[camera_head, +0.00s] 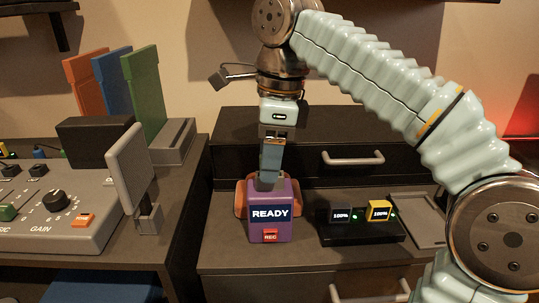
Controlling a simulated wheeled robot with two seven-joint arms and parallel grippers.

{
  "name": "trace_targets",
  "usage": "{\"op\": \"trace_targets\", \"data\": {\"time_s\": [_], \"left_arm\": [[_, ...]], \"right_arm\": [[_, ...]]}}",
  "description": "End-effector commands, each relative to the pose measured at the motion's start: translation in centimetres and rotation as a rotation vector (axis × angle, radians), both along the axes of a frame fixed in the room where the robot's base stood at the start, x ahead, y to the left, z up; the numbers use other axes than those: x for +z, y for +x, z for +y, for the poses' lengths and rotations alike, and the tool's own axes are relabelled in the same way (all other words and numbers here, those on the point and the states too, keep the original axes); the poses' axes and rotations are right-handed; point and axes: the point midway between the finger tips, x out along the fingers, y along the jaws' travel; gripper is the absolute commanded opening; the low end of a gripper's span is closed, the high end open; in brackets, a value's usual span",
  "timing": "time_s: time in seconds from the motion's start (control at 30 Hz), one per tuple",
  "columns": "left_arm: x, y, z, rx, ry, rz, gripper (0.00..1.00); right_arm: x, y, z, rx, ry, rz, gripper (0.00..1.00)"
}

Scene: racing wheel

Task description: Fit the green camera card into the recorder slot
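The purple recorder (284,224) stands on the cabinet top in the head view. Its front screen reads READY, with a red REC button below. I cannot make out its slot. My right gripper (268,180) points down at the recorder's top, at its rear left. Its fingers look close together from this side, and whether they hold anything cannot be told. A tall green card-like panel (143,88) stands at the back left beside a blue one (113,80) and an orange one (84,80). I see no other clearly green card. My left gripper is not in view.
A black charger (362,232) holds a dark battery (341,215) and a yellow battery (380,210), both reading 100%. A shallow grey tray (419,211) lies right of it. A mixer console (40,205) and an upright grey panel (131,168) stand left. An orange part shows behind the recorder.

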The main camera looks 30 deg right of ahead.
Motion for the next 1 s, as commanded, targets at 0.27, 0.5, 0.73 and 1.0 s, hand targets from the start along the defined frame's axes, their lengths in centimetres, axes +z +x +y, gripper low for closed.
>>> {"op": "trace_targets", "data": {"time_s": [0.27, 0.5, 0.73, 1.0], "left_arm": [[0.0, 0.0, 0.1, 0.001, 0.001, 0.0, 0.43], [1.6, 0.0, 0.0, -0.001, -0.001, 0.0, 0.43], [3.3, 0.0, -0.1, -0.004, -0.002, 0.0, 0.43], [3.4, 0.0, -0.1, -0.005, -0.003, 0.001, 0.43]], "right_arm": [[0.0, 0.0, 0.0, 0.0, 0.0, 0.0, 0.5], [3.6, -0.1, -0.3, 0.0, 0.001, -0.002, 0.5], [7.1, -0.4, -0.7, 0.0, 0.001, -0.001, 0.5], [7.4, -0.5, -0.8, 0.0, 0.0, 0.0, 0.5]]}}
